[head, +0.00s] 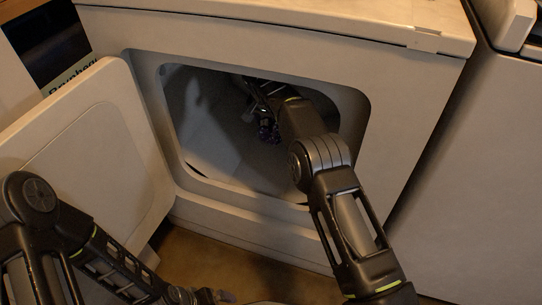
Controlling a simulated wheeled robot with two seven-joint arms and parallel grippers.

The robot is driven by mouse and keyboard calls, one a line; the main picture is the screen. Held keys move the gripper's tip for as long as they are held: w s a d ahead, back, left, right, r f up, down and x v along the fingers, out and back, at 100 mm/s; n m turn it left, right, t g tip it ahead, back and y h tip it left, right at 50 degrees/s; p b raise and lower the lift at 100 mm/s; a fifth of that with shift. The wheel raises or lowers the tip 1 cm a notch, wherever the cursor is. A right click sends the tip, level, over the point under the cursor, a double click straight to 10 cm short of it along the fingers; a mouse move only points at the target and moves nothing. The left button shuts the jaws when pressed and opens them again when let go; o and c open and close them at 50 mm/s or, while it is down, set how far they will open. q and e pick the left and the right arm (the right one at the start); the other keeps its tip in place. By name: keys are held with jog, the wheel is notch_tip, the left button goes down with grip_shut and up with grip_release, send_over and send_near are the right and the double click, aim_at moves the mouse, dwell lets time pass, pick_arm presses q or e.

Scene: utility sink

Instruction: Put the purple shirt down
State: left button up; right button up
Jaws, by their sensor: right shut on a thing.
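The purple shirt (267,133) shows as a small dark purple bunch inside the machine's opening. Most of it is hidden or lost in shadow. My right arm reaches through the opening, and its gripper (262,112) is shut on the shirt inside the drum space. The fingertips are dark and hard to make out. My left gripper (208,296) is low at the bottom edge of the view, outside the machine, partly cut off; its fingers cannot be read.
The white front-loading machine (400,110) has a square opening with a raised rim. Its door (100,150) stands open to the left. Another white appliance (490,180) is close on the right. Brown floor (215,265) shows below.

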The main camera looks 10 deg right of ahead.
jog(key=b, duration=0.2)
send_near(274, 149)
jog(key=shift+w+d+r, duration=0.35)
jog(key=shift+w+d, duration=0.25)
jog(key=shift+w, duration=0.15)
jog(key=shift+f, duration=0.3)
jog(key=shift+f+b, duration=1.3)
jog(key=shift+f, duration=1.15)
